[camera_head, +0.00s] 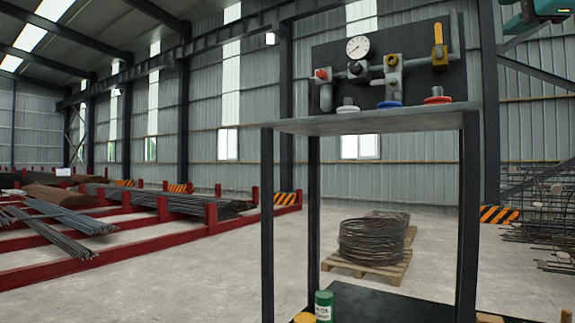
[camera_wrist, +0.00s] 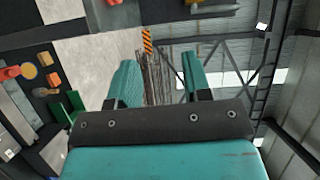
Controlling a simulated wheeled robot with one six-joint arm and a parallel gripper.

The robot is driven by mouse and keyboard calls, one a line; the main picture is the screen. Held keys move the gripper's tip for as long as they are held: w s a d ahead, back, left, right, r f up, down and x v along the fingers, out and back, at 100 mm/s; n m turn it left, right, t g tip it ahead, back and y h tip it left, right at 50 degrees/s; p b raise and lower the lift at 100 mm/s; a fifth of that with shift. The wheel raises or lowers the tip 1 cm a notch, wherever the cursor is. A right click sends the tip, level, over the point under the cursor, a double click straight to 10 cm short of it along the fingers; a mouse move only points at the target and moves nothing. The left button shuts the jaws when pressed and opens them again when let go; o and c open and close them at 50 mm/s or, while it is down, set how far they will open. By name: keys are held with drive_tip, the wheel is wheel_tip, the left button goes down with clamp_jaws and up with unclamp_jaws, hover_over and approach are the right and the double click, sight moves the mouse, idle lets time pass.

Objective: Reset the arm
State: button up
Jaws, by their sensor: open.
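My gripper (camera_wrist: 158,75) shows in the wrist view with its two teal fingers apart. Nothing is held between them; the background shows through the gap. The wrist picture is tilted relative to the hall. In the head view, a teal part of my arm shows at the top right corner, and its fingers cannot be made out there. Most of the arm is outside the head view.
A dark-legged stand with a grey shelf (camera_head: 370,123) carries a gauge (camera_head: 358,48), pipes and valves. A green can (camera_head: 323,306) is on its lower level. Behind are a wire coil (camera_head: 372,239) on a pallet, red racks and a rebar cage (camera_head: 541,206).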

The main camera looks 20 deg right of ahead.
drive_tip(key=w+a+f+n+g+y, duration=0.1)
drive_tip(key=w+a+f+n+y, duration=0.25)
drive_tip(key=f, duration=0.25)
drive_tip(key=w+a+f+n+g+y, duration=0.1)
drive_tip(key=w+a+f+n+y, duration=0.15)
drive_tip(key=w+f, duration=0.35)
drive_tip(key=w+a+f+n+g+y, duration=0.1)
drive_tip(key=a+f+n+g+y, duration=0.1)
drive_tip(key=a+f+n, duration=0.35)
drive_tip(key=a+f+n+g+y, duration=0.25)
drive_tip(key=a+f, duration=0.35)
drive_tip(key=f, duration=0.5)
drive_tip(key=s+a+f+n+g+y, duration=0.2)
drive_tip(key=s+a+f+n+g, duration=0.45)
drive_tip(key=a+f, duration=0.6)
drive_tip(key=s+a+f+n+g+h, duration=0.1)
drive_tip(key=s+a+f+n+g, duration=0.1)
drive_tip(key=s+f+n, duration=0.6)
drive_tip(key=s+f+g, duration=0.1)
drive_tip(key=s+f, duration=0.1)
drive_tip(key=s, duration=0.1)
drive_tip(key=shift+s+f+n, duration=0.3)
drive_tip(key=shift+s+n, duration=0.05)
drive_tip(key=shift+h, duration=0.25)
drive_tip(key=shift+c, duration=0.2)
